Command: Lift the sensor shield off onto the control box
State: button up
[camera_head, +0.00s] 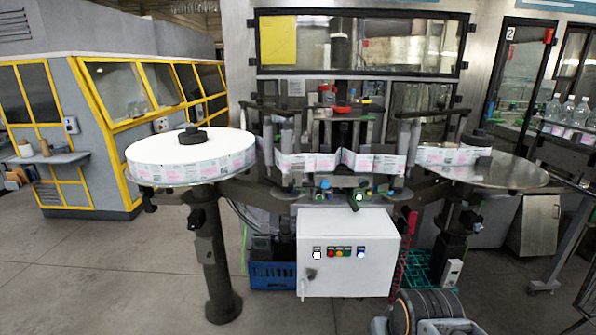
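The white control box (348,240) hangs under the middle of the labeller, with a row of coloured buttons on its front and a flat top. Above it, the printed label strip (325,162) runs across the machine between the two reel plates. Small dark fittings with coloured knobs (357,198) sit between the strip and the box. I cannot tell which small part is the sensor shield. My gripper is not in view.
A large white label reel (190,150) stands on the left plate. A smaller reel (458,154) lies on the right steel plate (515,172). A blue crate (272,275) is under the machine. The floor at left is clear.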

aim_at(294, 166)
jog(key=i, duration=1.35)
jog(key=u, duration=0.55)
